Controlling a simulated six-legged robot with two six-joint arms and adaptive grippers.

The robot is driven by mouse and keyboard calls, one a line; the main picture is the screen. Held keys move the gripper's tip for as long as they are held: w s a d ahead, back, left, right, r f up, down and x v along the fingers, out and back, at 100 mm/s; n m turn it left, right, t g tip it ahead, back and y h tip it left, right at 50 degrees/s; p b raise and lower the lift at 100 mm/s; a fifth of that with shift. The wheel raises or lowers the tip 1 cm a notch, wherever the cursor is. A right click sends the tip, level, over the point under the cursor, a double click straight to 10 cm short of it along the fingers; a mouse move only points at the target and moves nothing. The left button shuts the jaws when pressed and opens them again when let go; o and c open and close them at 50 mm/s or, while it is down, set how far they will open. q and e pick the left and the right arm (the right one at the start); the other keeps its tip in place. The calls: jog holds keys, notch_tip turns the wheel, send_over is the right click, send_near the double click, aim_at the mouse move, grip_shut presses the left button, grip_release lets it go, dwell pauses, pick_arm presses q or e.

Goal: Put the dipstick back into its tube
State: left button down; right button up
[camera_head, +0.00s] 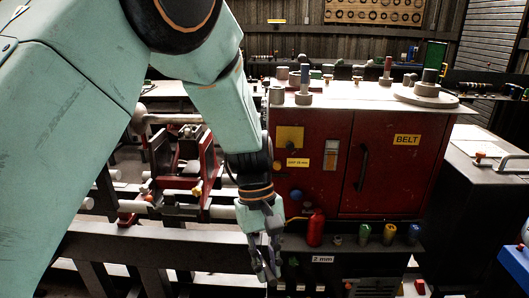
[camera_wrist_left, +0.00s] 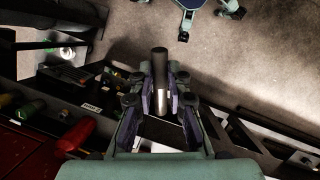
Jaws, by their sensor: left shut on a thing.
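My left gripper (camera_head: 268,268) hangs in front of the red lathe cabinet, fingers pointing down. In the left wrist view its fingers (camera_wrist_left: 160,95) are closed around a dark cylindrical piece with a bright metal part, which looks like the dipstick (camera_wrist_left: 160,63). In the head view the fingers mostly hide the held piece. I cannot make out the dipstick's tube in either view. My right gripper is in neither view.
The red cabinet (camera_head: 383,165) with a "BELT" label stands just behind the gripper. A red cylinder (camera_head: 315,228) and several coloured knobs sit on the ledge right of the gripper. The dark lathe bed (camera_head: 150,245) runs left. Open floor (camera_wrist_left: 240,60) shows in the wrist view.

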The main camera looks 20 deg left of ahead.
pick_arm(q)
jog(key=w+d+r+n+t+h+p, duration=0.1)
jog(key=w+r+n+t+h+p, duration=0.45)
jog(key=r, duration=0.65)
jog(key=w+d+r+n+t+h+p, duration=0.1)
jog(key=w+r+n+t+h+p, duration=0.2)
jog(key=w+r+n, duration=0.55)
jog(key=w+a+r+n+t+p, duration=0.3)
jog(key=a+r+t, duration=0.1)
jog(key=r, duration=0.6)
jog(key=w+a+r+n+t+p, duration=0.3)
jog(key=w+a+r+n+t, duration=0.1)
jog(key=r, duration=0.7)
jog(key=shift+w+a+r+t+y, duration=0.2)
jog(key=shift+a+t+y, duration=0.15)
jog(key=shift+a+t, duration=0.2)
jog(key=shift+s, duration=0.15)
notch_tip(320, 180, down, 6)
jog(key=b, duration=0.6)
jog(key=shift+s+r, duration=0.15)
